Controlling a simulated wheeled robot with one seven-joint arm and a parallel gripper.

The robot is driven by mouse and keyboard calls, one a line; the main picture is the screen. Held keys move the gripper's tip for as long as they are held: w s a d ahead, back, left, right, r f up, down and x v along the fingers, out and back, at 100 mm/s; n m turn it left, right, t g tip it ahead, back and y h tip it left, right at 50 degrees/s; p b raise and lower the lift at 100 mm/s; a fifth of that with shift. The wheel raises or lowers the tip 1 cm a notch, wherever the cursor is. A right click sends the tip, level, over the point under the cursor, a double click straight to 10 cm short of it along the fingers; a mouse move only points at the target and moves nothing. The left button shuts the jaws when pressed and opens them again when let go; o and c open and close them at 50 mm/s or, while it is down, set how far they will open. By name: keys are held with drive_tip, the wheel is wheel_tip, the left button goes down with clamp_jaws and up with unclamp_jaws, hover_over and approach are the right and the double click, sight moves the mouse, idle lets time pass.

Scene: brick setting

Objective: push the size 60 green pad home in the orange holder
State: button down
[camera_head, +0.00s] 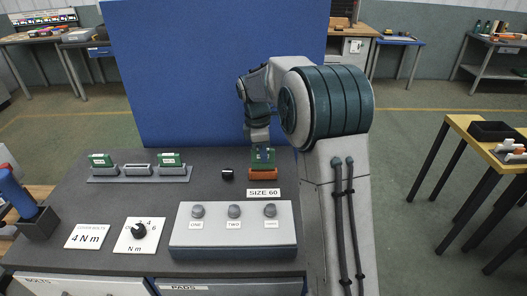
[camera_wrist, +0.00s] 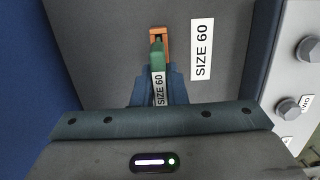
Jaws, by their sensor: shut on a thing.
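The green pad (camera_head: 263,159) is upright between the fingers of my gripper (camera_head: 262,150). In the wrist view the pad (camera_wrist: 156,56) bears a SIZE 60 label, and my gripper (camera_wrist: 158,88) is shut on it. The orange holder (camera_head: 262,175) is on the dark bench directly below the pad, behind a SIZE 60 plate (camera_head: 263,193). In the wrist view the pad's far end overlaps the holder (camera_wrist: 166,32), and part of a dark slot shows. How deep the pad sits in the holder cannot be told.
A grey rack (camera_head: 140,172) with two green pads stands on the left. A small black knob-like piece (camera_head: 227,174) is left of the holder. A grey box with three knobs (camera_head: 233,230) is in front. A blue panel (camera_head: 215,70) rises behind the bench.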

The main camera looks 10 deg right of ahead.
drive_tip(key=shift+f+b, duration=0.95)
drive_tip(key=shift+f, duration=0.75)
drive_tip(key=c, duration=1)
unclamp_jaws()
drive_tip(key=shift+o, duration=0.2)
drive_tip(key=shift+r+p, duration=2.5)
drive_tip(key=shift+r, duration=0.5)
